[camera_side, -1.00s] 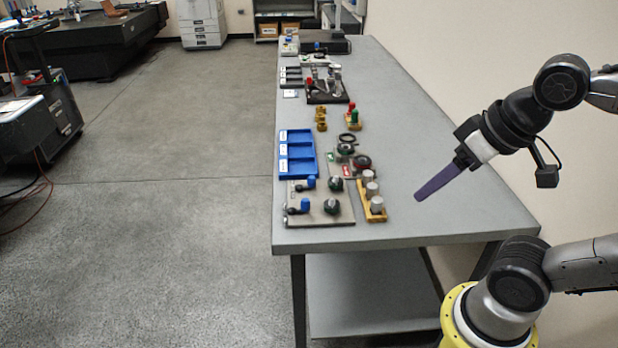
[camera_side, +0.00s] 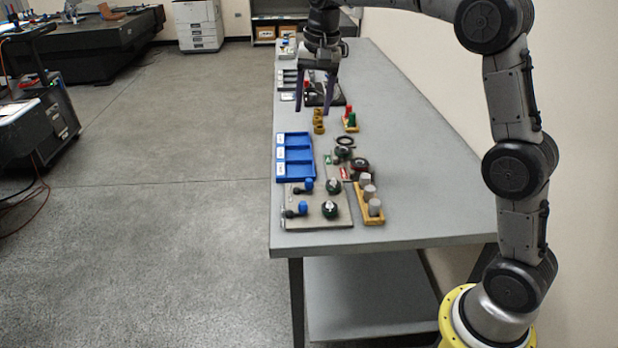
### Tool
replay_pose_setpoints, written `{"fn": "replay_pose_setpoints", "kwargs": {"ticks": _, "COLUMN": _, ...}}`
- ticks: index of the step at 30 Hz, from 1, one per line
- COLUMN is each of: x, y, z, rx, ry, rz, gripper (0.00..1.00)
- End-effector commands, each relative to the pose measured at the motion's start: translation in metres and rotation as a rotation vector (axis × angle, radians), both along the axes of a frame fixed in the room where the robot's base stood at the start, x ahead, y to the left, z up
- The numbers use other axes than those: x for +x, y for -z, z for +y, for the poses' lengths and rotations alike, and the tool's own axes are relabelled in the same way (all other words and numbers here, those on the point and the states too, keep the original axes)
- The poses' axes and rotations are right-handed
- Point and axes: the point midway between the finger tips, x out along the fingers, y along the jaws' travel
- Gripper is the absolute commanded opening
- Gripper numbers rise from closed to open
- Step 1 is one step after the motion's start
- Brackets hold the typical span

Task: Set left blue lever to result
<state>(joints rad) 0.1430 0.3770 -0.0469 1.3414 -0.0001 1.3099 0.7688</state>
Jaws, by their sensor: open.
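Two levers with blue knobs, the farther (camera_side: 307,184) and the nearer (camera_side: 301,209), stand at the left side of a flat panel (camera_side: 318,221) near the front of the bench. Each has a dark dial to its right. I cannot tell which lever the task calls left, and the labels beside them are too small to read. My gripper (camera_side: 313,109) is open and empty, with its purple fingers pointing down. It hangs over the far half of the bench, well beyond both levers, and hides some items behind it.
Behind the levers sits a blue tray (camera_side: 280,162) with compartments. A wooden block with grey cylinders (camera_side: 375,207) stands right of the panel. Brass pieces (camera_side: 318,123) and a holder with red and green pegs (camera_side: 351,120) are farther back. The bench's right side (camera_side: 430,190) is clear.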

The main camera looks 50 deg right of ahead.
Motion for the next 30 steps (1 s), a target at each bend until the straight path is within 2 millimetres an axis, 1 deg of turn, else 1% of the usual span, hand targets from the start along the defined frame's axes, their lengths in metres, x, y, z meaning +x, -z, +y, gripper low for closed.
{"fn": "replay_pose_setpoints", "kwargs": {"ticks": 1, "x": 0.015, "y": 0.019, "z": -0.007, "rx": 0.005, "ry": 0.013, "rz": 0.030, "gripper": 0.61}}
{"fn": "replay_pose_setpoints", "kwargs": {"ticks": 3, "x": 0.028, "y": 0.041, "z": -0.015, "rx": 0.010, "ry": 0.023, "rz": 0.060, "gripper": 0.61}}
{"fn": "replay_pose_setpoints", "kwargs": {"ticks": 6, "x": 0.039, "y": 0.069, "z": -0.023, "rx": 0.016, "ry": 0.034, "rz": 0.101, "gripper": 0.61}}
{"fn": "replay_pose_setpoints", "kwargs": {"ticks": 9, "x": 0.040, "y": 0.091, "z": -0.028, "rx": 0.023, "ry": 0.042, "rz": 0.141, "gripper": 0.61}}
{"fn": "replay_pose_setpoints", "kwargs": {"ticks": 17, "x": 0.039, "y": 0.116, "z": -0.032, "rx": 0.028, "ry": 0.049, "rz": 0.161, "gripper": 0.61}}
{"fn": "replay_pose_setpoints", "kwargs": {"ticks": 30, "x": 0.038, "y": 0.199, "z": -0.031, "rx": 0.028, "ry": 0.048, "rz": 0.162, "gripper": 0.61}}
